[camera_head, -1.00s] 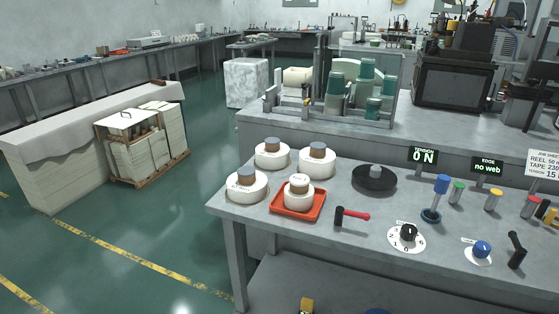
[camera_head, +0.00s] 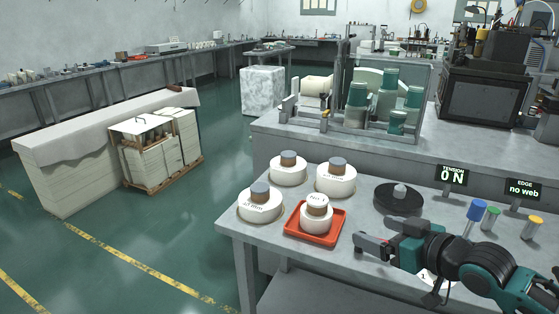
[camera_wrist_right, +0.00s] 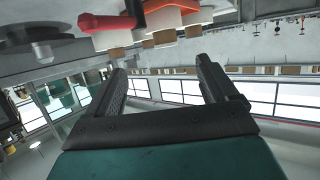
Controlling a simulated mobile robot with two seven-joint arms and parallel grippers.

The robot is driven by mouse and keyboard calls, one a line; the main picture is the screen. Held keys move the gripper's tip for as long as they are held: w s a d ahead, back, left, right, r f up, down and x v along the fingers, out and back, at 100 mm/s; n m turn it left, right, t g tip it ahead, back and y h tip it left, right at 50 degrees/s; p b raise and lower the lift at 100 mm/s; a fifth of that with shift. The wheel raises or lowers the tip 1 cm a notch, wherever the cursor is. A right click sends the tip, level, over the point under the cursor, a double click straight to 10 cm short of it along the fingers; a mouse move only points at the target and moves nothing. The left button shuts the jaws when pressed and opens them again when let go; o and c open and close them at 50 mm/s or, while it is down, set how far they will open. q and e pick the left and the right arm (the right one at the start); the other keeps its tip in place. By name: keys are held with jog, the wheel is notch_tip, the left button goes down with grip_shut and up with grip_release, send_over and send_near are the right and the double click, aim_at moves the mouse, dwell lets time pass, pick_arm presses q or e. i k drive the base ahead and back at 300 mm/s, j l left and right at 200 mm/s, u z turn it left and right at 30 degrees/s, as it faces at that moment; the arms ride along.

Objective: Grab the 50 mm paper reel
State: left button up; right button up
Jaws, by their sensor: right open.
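Three white paper reels with brown-grey cores stand on the grey bench: one front left (camera_head: 260,211), one back left (camera_head: 288,176), one back right (camera_head: 335,186). A smaller white reel (camera_head: 317,224) sits in a red tray (camera_head: 297,234). Their labels are too small to read, so I cannot tell which is 50 mm. My right gripper (camera_head: 360,246) is open and empty, to the right of the tray and apart from the reels. In the right wrist view its fingers (camera_wrist_right: 165,85) are spread with nothing between. My left gripper is out of view.
A black disc (camera_head: 398,202) lies on the bench behind my right arm. Signs (camera_head: 453,179) and coloured knobs (camera_head: 476,212) stand to the right. A raised bench with green rollers (camera_head: 386,92) is behind. The bench's left edge is beyond the reels.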

aim_at(288, 169)
jog(key=i+j, duration=0.3)
jog(key=i, duration=0.2)
jog(key=i+j, duration=0.35)
jog(key=i, duration=0.15)
